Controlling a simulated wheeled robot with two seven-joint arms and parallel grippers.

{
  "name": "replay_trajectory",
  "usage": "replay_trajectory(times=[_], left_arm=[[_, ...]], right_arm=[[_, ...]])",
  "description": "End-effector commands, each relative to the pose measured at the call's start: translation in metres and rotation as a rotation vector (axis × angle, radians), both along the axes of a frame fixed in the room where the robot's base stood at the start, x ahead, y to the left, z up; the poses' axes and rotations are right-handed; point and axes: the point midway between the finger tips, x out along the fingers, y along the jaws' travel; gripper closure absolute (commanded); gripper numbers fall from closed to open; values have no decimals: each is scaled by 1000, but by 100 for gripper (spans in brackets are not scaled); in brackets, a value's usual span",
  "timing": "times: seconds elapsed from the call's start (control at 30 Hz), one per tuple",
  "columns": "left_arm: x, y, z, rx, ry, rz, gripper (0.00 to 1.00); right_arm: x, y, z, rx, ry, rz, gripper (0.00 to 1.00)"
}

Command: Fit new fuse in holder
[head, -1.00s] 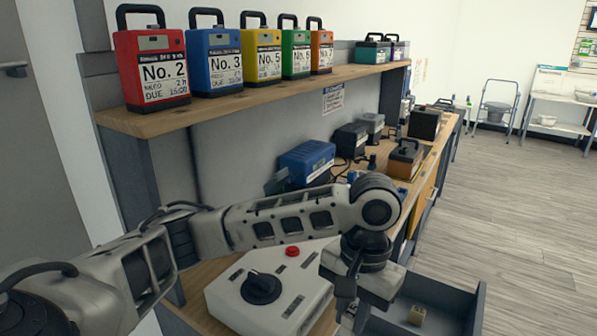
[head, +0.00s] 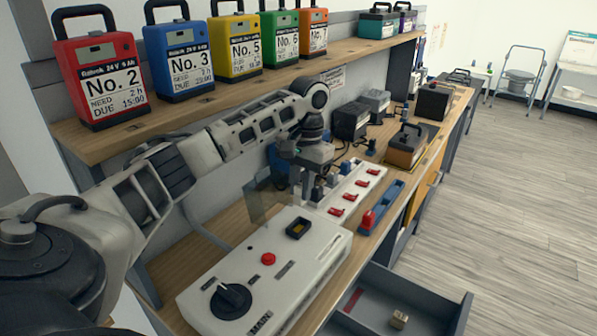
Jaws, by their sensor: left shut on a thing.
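My left gripper (head: 309,196) is low over the bench, just behind the white main-switch box (head: 245,285). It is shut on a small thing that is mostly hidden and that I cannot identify. The box carries a black rotary switch (head: 231,299), a red button (head: 268,259) and a black-framed holder (head: 299,228) with a yellowish inside. The gripper is beyond this holder and apart from it. A clear panel (head: 266,202) stands left of the gripper. I cannot make out a fuse for certain. My right gripper is out of view.
A white strip with red switches (head: 352,190) and a blue tray (head: 385,208) with a red piece lie right of the gripper. An open drawer (head: 420,305) holds a small tan block (head: 398,320). Numbered battery packs line the shelf (head: 215,105) above my arm.

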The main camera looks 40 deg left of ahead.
Motion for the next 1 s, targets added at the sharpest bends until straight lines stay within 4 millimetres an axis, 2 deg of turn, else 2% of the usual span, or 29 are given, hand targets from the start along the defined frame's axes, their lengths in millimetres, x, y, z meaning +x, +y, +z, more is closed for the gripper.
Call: replay_trajectory(times=[0.17,0.7,1.0], left_arm=[[0,9,-1,-3,3,1,100],[0,8,-56,-3,3,1,100],[0,8,-68,-3,1,1,100]], right_arm=[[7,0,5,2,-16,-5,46],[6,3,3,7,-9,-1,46],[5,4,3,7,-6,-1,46]])
